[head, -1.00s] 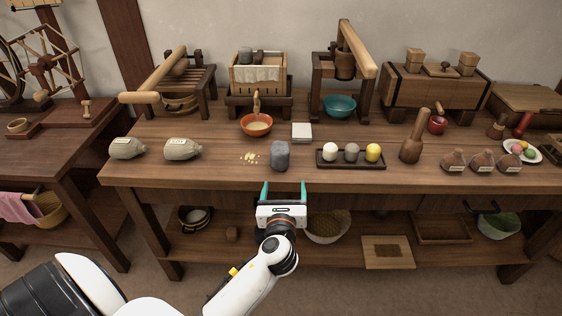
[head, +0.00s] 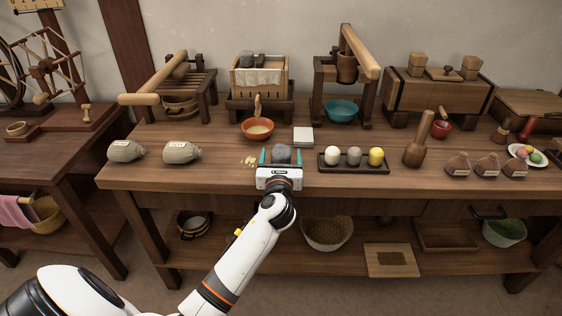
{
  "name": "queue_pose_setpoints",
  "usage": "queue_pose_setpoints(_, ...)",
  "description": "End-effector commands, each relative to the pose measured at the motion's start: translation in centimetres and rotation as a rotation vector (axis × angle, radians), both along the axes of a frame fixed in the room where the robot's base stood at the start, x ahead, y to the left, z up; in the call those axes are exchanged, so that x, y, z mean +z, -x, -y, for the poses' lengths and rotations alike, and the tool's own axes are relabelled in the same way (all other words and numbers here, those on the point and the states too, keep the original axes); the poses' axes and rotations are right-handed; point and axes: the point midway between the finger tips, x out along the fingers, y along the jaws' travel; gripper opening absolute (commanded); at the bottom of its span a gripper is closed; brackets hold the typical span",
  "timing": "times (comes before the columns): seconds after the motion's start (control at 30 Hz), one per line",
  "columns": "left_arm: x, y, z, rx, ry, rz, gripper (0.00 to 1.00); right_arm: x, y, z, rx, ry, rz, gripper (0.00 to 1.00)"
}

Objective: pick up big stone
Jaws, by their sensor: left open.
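The big stone (head: 281,153) is a dark grey, rounded block on the wooden table near its front edge. My left gripper (head: 281,157) is open, with its teal fingers on either side of the stone. The gripper's white body hides the stone's lower front. I cannot tell whether the fingers touch it. My right gripper is not in view.
Yellow crumbs (head: 249,161) lie just left of the stone. A dark tray (head: 354,169) with three balls stands close on the right. An orange bowl (head: 257,130) and a white square block (head: 303,135) stand behind. Two labelled sacks (head: 181,153) lie farther left.

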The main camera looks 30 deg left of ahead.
Motion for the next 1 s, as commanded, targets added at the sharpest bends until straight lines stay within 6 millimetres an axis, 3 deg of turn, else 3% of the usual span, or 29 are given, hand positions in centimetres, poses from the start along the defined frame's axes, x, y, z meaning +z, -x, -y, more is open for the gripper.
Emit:
queue_pose_setpoints(0.33,-0.02,-0.95,-0.58,0.000,0.001,-0.001,0.78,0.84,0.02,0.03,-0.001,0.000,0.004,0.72)
queue_pose_setpoints(0.77,-0.03,-0.92,-0.54,0.000,0.001,-0.001,0.09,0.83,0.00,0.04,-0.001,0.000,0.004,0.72)
queue_pose_setpoints(1.0,0.23,-0.95,-0.54,-0.001,-0.001,0.003,0.09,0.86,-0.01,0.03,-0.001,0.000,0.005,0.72)
